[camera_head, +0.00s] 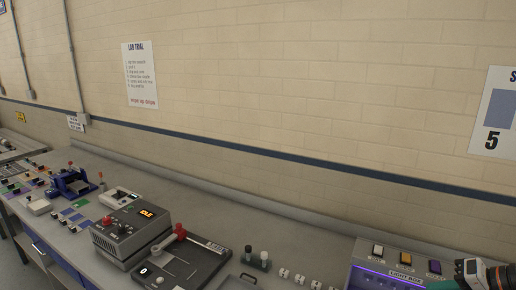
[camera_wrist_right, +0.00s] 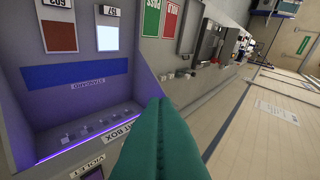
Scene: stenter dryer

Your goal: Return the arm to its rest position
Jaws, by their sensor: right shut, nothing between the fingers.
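My right gripper shows in the wrist view as two teal fingers (camera_wrist_right: 154,102) pressed together with nothing between them. In the head view part of my right arm and a teal bit of the gripper (camera_head: 440,284) show at the bottom right corner, at the right end of the light box (camera_head: 372,276). In the wrist view the fingers pass in front of the light box (camera_wrist_right: 20,100), whose violet-lit chamber lies to their left. I cannot tell if they touch it. My left gripper is not in view.
A grey bench runs along a brick wall. On it stand a grey unit with an orange display (camera_head: 130,228), a dark plate device with a lever (camera_head: 178,262), a blue clamp device (camera_head: 72,184) and small white blocks (camera_head: 299,279). The light box is the nearest obstacle.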

